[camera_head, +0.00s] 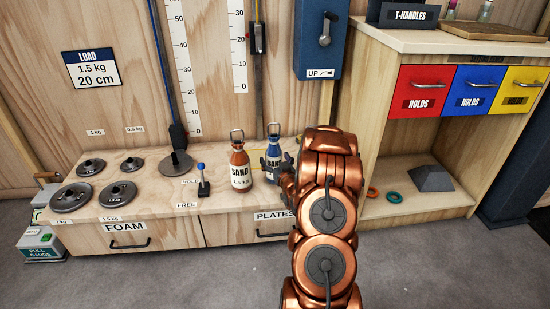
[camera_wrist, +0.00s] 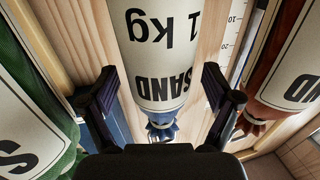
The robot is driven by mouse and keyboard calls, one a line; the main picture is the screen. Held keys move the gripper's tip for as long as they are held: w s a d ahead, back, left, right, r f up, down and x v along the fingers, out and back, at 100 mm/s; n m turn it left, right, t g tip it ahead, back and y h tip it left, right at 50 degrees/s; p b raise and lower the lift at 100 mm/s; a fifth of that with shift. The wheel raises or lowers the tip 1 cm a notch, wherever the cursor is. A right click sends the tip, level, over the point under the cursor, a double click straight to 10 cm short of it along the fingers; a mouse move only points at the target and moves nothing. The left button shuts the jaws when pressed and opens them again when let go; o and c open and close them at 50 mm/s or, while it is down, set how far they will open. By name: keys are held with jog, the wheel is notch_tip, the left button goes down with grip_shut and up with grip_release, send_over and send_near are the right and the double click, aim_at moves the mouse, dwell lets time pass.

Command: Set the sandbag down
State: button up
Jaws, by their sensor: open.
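The blue sandbag (camera_head: 273,148), with a loop on top, is upright at the bench's right part in the head view. In the wrist view its white "SAND 1 kg" label (camera_wrist: 160,45) appears upside down between my two fingers. My gripper (camera_head: 274,172) is open around the bag, with a finger at each side (camera_wrist: 160,98). My gripper hides the bag's base in the head view, so its contact with the bench cannot be seen. A brown 1.5 kg sandbag (camera_head: 240,168) stands just left of it; it also shows in the wrist view (camera_wrist: 290,75).
A green sandbag (camera_wrist: 30,100) is close on the other side in the wrist view. The wooden bench (camera_head: 140,205) carries several dark plates (camera_head: 70,197) and a blue-knobbed lever (camera_head: 203,185). A blue box (camera_head: 318,45) hangs above; a drawer cabinet (camera_head: 425,205) stands right.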

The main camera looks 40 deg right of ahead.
jog(key=p+v, duration=0.3)
jog(key=v, duration=0.8)
jog(key=w+a+n+g+y, duration=0.3)
jog(key=w+a+g, duration=0.15)
jog(key=a, duration=0.25)
jog(key=s+a+r+g+y, duration=0.1)
jog(key=s+a+r+g, duration=0.3)
jog(key=a, duration=0.4)
jog(key=s+a+r+g+y, duration=0.1)
jog(key=s+a+r+g, duration=0.2)
jog(key=s+a, duration=0.5)
jog(key=s+a+r+n+g+y, duration=0.1)
jog(key=s+a+r+g, duration=0.3)
jog(key=s+a, duration=0.5)
jog(key=s+a+r+n+g+y, duration=0.1)
jog(key=s+a+r+g, duration=0.3)
jog(key=s+a, duration=0.4)
jog(key=s, duration=0.5)
jog(key=shift+s+a, duration=0.2)
jog(key=shift+a, duration=0.05)
jog(key=shift+r, duration=0.15)
